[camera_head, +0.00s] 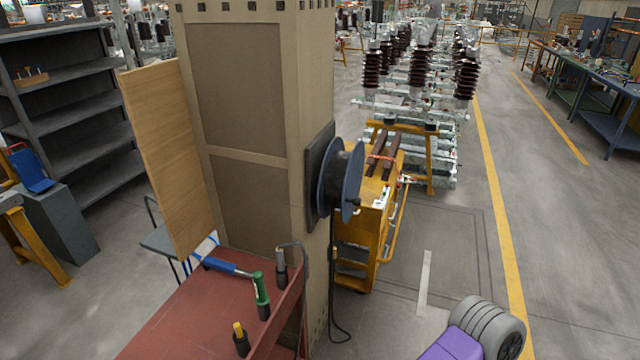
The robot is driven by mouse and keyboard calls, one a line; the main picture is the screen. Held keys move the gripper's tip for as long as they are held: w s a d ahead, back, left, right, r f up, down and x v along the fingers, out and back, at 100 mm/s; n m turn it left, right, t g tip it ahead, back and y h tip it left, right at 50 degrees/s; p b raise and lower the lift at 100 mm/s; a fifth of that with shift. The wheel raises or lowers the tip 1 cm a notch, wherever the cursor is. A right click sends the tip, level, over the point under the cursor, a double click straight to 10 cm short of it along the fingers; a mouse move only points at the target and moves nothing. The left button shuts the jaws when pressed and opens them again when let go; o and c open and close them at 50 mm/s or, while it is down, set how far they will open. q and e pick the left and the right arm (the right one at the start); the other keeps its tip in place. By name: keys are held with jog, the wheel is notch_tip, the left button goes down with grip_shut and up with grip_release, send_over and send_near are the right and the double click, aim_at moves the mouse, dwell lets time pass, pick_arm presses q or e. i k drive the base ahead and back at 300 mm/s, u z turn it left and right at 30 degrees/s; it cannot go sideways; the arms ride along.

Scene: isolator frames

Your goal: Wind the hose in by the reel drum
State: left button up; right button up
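The reel drum (355,182) is dark blue-grey with round flanges. It is mounted on a black plate (318,178) on the right side of a tan pillar (240,110). A thin black hose (331,285) hangs from below the drum along the pillar and curls near the floor, so a length of it is off the drum. How much is wound on the drum is hard to tell. Neither of my grippers is in view, and nothing is seen touching the drum or hose.
A red bench (200,315) with hand tools stands before the pillar. A yellow cart (372,225) stands just behind and right of the drum. A wooden board (165,150) leans left of the pillar.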

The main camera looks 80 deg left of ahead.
aim_at(341, 173)
jog(key=u, duration=2.15)
jog(key=i, duration=0.5)
jog(key=z, duration=0.2)
